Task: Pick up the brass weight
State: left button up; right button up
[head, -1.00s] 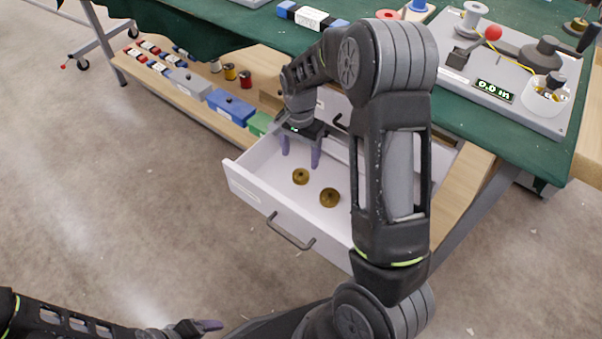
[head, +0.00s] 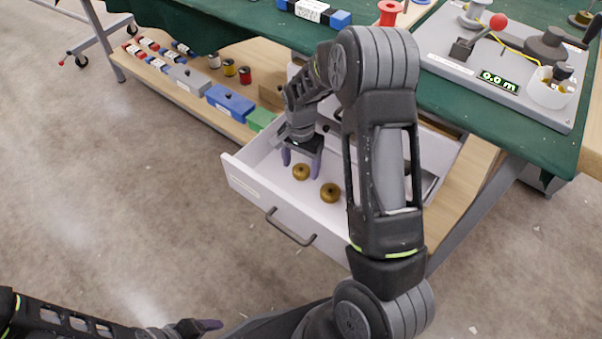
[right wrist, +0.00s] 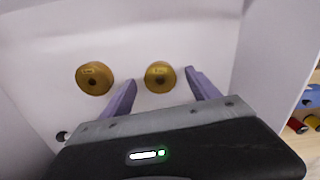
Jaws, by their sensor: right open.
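Two round brass weights lie in the open white drawer (head: 240,174). One brass weight (head: 301,172) is close to my right gripper (head: 301,164); the other brass weight (head: 330,193) lies to its right, nearer the front. My right gripper is open and points down into the drawer. In the right wrist view, one weight (right wrist: 160,76) shows between the two purple fingers, with nothing gripped. The other weight (right wrist: 94,78) is outside the fingers, to the left. My left gripper (head: 205,326) is low at the bottom of the head view, away from the drawer; its opening is unclear.
The drawer walls rise around the weights. My right arm hides the drawer's right part. Left of the drawer, a shelf holds a blue box (head: 230,103), a green box (head: 260,119) and spools. Above is a green-topped table with a grey device (head: 500,75).

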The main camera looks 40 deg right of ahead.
jog(key=shift+f, duration=0.45)
jog(key=shift+c, duration=0.5)
grip_shut()
dwell(0.3)
